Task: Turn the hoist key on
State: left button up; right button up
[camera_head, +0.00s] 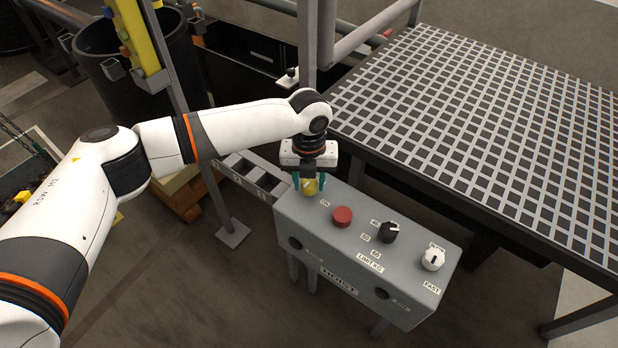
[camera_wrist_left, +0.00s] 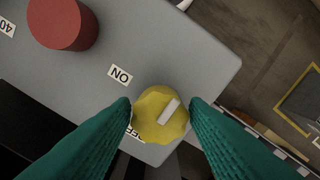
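The yellow hoist key knob (camera_wrist_left: 160,118) is at the left end of the grey control box (camera_head: 300,221); it also shows in the head view (camera_head: 310,187). A white bar marks its face, slanting to the upper right in the left wrist view. The ON label (camera_wrist_left: 120,75) is up and left of the knob there. Another label below it is partly hidden by a finger. My left gripper (camera_head: 310,183) is around the knob, with a teal finger on each side. The fingers look open; contact is hard to tell. My right gripper is not in view.
A red button (camera_head: 342,216), a black dial (camera_head: 388,232) and a white dial (camera_head: 433,259) sit along the box top. A grid-topped table (camera_head: 480,130) stands close behind to the right. A grey post (camera_head: 318,45) rises behind my left wrist.

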pick_arm(q)
jog(key=c, duration=0.6)
jog(key=shift+r, duration=0.1)
jog(key=n+p, duration=0.3)
jog(key=shift+r, duration=0.2)
jog(key=n+p, duration=0.4)
jog(key=shift+d+n, duration=0.1)
jog(key=shift+n, duration=0.3)
jog(key=n+p, duration=0.3)
jog(key=n, duration=0.2)
jog(key=shift+p, duration=0.4)
jog(key=shift+w+f+n+p, duration=0.15)
jog(key=shift+n+p, duration=1.1)
jog(key=shift+n, duration=1.25)
